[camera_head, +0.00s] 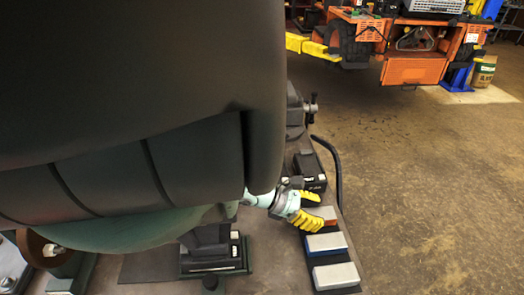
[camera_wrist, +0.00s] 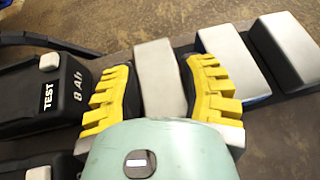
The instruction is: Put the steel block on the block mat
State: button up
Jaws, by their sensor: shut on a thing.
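My gripper (camera_head: 308,211), its yellow fingers also in the wrist view (camera_wrist: 160,90), is shut on a grey-topped block (camera_head: 324,213) with a red side. In the wrist view this block (camera_wrist: 160,72) stands between the two finger pads. A blue-sided grey block (camera_head: 327,243) and a dark-sided grey block (camera_head: 336,275) stand beside it in a row. The pictures do not settle which block is the steel one. A dark mat (camera_head: 345,288) shows around the row. I cannot tell whether the held block touches it or is slightly lifted.
A black battery marked TEST, 8 Ah (camera_wrist: 50,95) stands close left of my gripper in the wrist view. A black cable (camera_head: 337,165) curves past the bench edge. The floor (camera_head: 430,190) at right is clear.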

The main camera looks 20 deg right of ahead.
jog(key=shift+f, duration=0.15)
jog(key=o, duration=0.9)
jog(key=shift+c, duration=0.2)
jog(key=shift+o, duration=0.5)
jog(key=p+v, duration=0.2)
jog(key=v, duration=1)
jog(key=shift+w+p, duration=0.1)
jog(key=shift+p, duration=0.3)
